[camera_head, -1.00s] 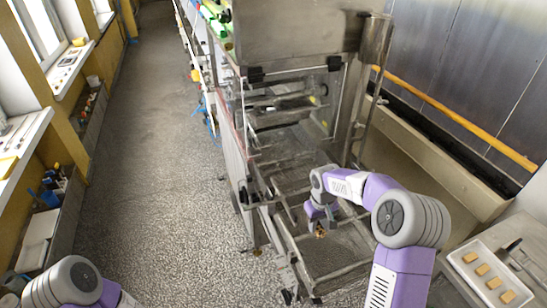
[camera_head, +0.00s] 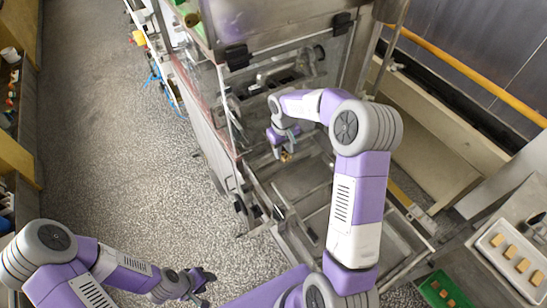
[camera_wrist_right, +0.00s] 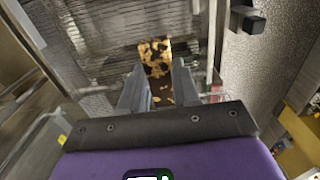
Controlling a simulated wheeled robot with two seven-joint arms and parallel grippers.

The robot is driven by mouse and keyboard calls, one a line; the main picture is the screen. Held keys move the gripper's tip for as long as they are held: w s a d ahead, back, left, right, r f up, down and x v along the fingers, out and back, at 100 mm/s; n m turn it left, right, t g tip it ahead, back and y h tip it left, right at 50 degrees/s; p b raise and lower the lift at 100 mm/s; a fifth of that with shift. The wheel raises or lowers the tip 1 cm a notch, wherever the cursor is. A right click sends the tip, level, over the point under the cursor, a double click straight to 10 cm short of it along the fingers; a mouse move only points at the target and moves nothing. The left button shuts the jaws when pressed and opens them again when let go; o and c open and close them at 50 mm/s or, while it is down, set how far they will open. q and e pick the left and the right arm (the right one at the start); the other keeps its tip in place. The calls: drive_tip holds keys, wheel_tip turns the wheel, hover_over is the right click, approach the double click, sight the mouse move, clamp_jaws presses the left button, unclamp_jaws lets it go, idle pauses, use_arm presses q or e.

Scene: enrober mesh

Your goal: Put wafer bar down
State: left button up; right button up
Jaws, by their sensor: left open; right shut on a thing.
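The wafer bar (camera_wrist_right: 156,57), pale with dark brown patches, is between the fingers of my right gripper (camera_wrist_right: 158,88) in the right wrist view. In the head view my right gripper (camera_head: 284,144) is shut on the bar (camera_head: 286,157), at the front opening of the steel enrober. The mesh (camera_wrist_right: 95,45) lies behind the bar in the wrist view. I cannot tell whether the bar touches it. My left gripper (camera_head: 204,286) is open and empty, low over the floor area, far from the bar.
A white tray (camera_head: 486,246) with several tan bars stands on a bench at the right. A green container (camera_head: 425,290) with pieces in it is beside it. Steel frame rails surround my right gripper.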

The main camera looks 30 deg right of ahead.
hover_over(281, 171)
wheel_tip(281, 171, down, 5)
drive_tip(key=shift+s+d+f, duration=0.1)
drive_tip(key=shift+s+f, duration=0.05)
drive_tip(key=shift+f, duration=0.05)
drive_tip(key=shift+f+p, duration=0.35)
drive_tip(key=shift+f, duration=1.9)
drive_tip(key=shift+f, duration=0.15)
drive_tip(key=o, duration=0.8)
wheel_tip(281, 171, up, 12)
drive_tip(key=shift+r, duration=0.2)
